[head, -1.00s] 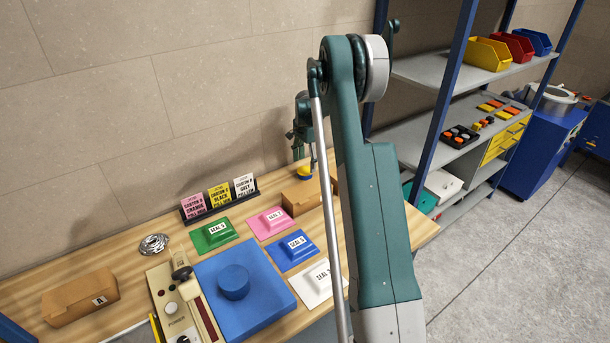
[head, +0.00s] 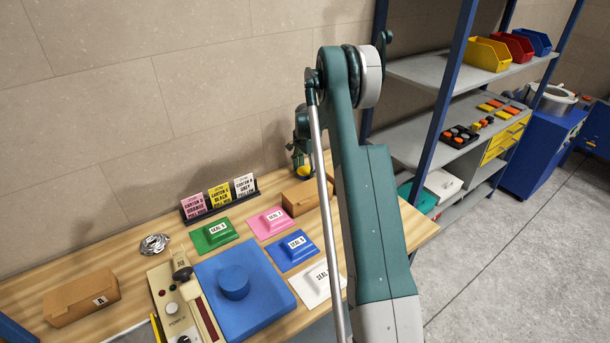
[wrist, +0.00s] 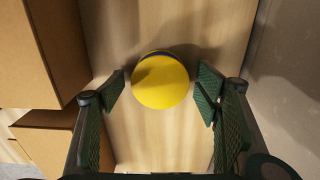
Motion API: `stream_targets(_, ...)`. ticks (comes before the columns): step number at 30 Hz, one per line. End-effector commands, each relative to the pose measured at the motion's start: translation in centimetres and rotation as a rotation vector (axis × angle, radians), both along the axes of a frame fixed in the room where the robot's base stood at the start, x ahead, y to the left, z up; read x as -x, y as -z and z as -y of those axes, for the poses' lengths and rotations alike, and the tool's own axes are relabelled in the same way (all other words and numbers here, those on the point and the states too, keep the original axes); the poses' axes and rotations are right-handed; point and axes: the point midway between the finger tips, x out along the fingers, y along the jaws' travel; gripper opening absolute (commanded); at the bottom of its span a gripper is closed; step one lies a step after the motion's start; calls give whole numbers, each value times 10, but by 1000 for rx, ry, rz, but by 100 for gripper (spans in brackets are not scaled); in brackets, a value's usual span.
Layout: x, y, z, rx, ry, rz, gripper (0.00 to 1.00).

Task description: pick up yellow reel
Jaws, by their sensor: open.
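The yellow reel (wrist: 160,84) stands on the wooden bench top in the wrist view, with a dark band at its far edge. My gripper (wrist: 162,92) is open, with one green ridged finger on each side of the reel. Gaps show between both fingers and the reel, and the gripper is not closed on it. In the head view the reel (head: 304,172) is a small yellow patch by the wall, partly hidden by my gripper (head: 302,160) just above it.
Cardboard cartons (wrist: 40,50) stand close left of the reel in the wrist view; the wall (wrist: 290,70) is close on the right. In the head view a brown carton (head: 302,200) sits beside the gripper. Coloured seal pads (head: 292,250) and a sign rack (head: 220,203) lie nearer.

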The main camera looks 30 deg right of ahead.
Motion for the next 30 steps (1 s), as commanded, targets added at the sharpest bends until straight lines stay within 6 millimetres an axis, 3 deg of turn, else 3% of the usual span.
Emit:
stream_targets(11,0,0,0,0,0,0,63)
stream_targets(19,0,0,0,0,0,0,31)
stream_targets(30,0,-2,0,0,0,0,31)
